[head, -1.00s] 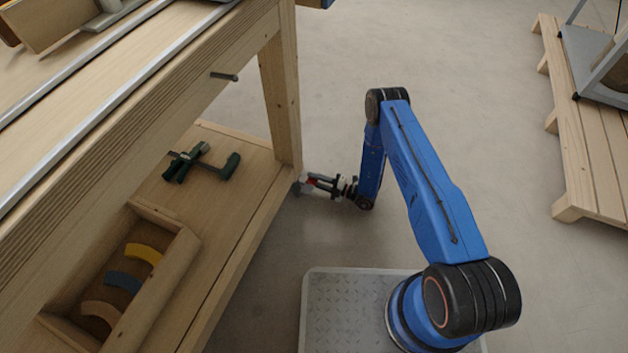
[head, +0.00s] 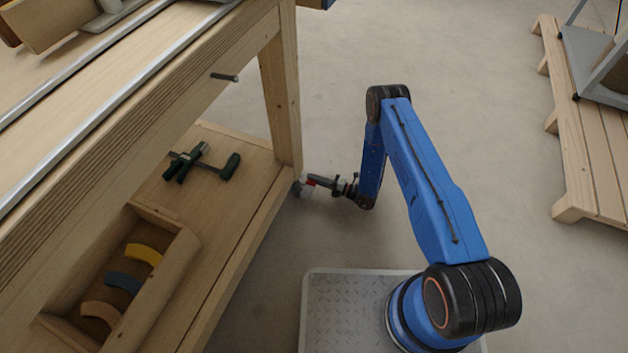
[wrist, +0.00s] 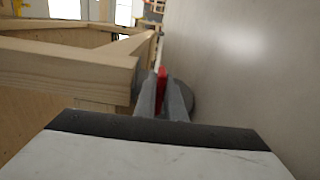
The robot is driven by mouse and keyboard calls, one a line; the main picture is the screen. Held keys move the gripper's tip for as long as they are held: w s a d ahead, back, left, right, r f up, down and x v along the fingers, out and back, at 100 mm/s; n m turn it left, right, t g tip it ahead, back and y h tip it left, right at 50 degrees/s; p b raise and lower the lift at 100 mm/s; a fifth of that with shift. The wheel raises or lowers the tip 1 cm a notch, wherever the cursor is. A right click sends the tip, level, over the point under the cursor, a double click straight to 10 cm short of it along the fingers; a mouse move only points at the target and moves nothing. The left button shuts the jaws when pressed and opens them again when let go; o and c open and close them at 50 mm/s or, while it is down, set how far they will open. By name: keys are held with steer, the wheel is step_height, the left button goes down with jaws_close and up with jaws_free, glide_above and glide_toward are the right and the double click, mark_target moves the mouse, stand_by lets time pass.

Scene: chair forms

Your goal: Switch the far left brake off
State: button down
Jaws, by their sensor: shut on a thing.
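The brake is a small red tab (wrist: 161,78) at a castor (wrist: 187,98) under the corner of the wooden workbench (head: 282,95). In the head view the red tab (head: 311,183) shows as a small spot beside the bench leg's foot, with the pale castor (head: 301,189) next to it. My gripper (head: 316,181) reaches in low from the right, close to the floor. In the wrist view its two fingers (wrist: 163,98) are shut on the red tab, one on each side. The fingers hide the tab's lower part and some of the castor.
The bench's lower shelf (head: 232,215) holds a dark green clamp (head: 205,164) and a wooden tray (head: 172,275) with coloured curved pieces. A metal pin (head: 224,76) sticks out of the bench side. A pallet (head: 580,150) stands at the right.

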steer(key=shift+s+r+n, duration=0.1)
steer(key=shift+r+n, duration=0.3)
steer(key=shift+n, duration=0.7)
steer(key=c, duration=1.8)
jaws_free()
steer(key=shift+c, duration=0.2)
steer(key=v, duration=1.7)
steer(key=shift+s+d, duration=0.1)
steer(key=shift+d, duration=0.1)
steer(key=shift+r, duration=0.1)
